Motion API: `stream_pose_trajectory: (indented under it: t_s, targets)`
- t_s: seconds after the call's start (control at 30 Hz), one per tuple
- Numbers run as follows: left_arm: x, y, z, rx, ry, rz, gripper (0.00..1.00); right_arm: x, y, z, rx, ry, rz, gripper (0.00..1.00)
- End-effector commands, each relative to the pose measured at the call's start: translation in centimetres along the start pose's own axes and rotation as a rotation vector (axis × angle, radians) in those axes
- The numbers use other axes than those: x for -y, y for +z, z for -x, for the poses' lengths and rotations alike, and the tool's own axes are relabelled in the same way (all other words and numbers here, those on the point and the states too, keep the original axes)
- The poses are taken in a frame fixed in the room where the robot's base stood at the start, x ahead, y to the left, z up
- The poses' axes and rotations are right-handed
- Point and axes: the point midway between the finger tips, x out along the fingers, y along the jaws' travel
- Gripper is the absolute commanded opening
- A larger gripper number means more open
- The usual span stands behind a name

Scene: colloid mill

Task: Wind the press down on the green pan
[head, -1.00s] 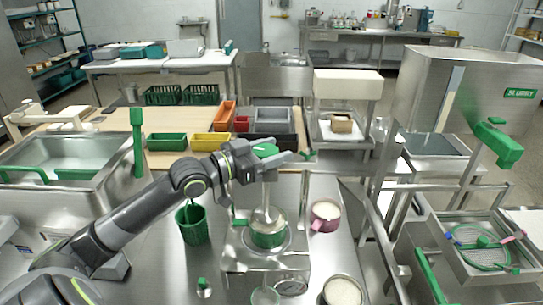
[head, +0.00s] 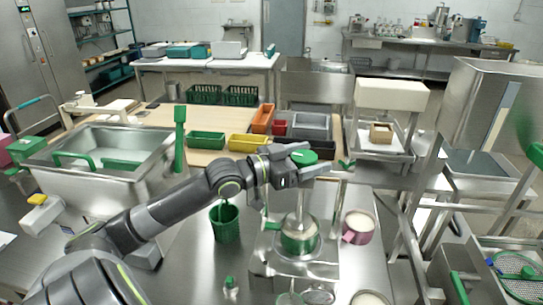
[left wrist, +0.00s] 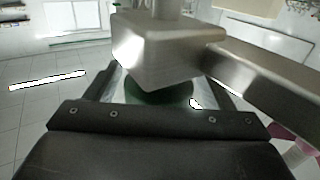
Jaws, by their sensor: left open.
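The press (head: 298,272) stands on the steel bench, with a metal base and an upright shaft. The green pan (head: 298,243) sits on its base under the shaft, with pale contents partly covered by the press plate. A round green knob (head: 303,157) shows at the top of the press. My left gripper (head: 314,168) is open at that height, its fingers beside the knob. In the left wrist view, a dark green round part (left wrist: 160,95) shows beyond my jaws, partly hidden by a metal block. Whether the fingers touch the knob I cannot tell. My right gripper is not in view.
A green basket (head: 225,223) stands left of the press. A pink-handled pot (head: 359,228) stands to its right. Several bins, including a yellow bin (head: 247,143), lie on the wooden table behind. A sink (head: 100,147) is at left, and metal frames crowd the right.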

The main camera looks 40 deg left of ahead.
Motion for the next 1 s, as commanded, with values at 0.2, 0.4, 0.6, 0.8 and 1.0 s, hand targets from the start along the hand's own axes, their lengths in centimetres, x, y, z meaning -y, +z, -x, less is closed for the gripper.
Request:
stream_pose_trajectory:
  t_s: [0.2,0.4,0.6,0.8,1.0]
  targets:
    - [-0.1,-0.2,2.6,0.008,0.004,-0.004,0.76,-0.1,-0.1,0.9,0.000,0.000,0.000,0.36]
    - [-0.1,-0.4,4.9,0.008,0.002,-0.002,0.76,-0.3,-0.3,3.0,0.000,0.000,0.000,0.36]
    - [0.0,-0.6,7.0,0.005,0.001,0.002,0.76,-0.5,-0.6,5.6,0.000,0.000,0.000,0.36]
    - [0.0,-0.5,9.4,0.007,0.003,0.004,0.76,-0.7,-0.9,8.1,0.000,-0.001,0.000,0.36]
    - [0.0,-0.4,12.1,0.008,0.003,0.003,0.76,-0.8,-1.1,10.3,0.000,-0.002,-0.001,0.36]
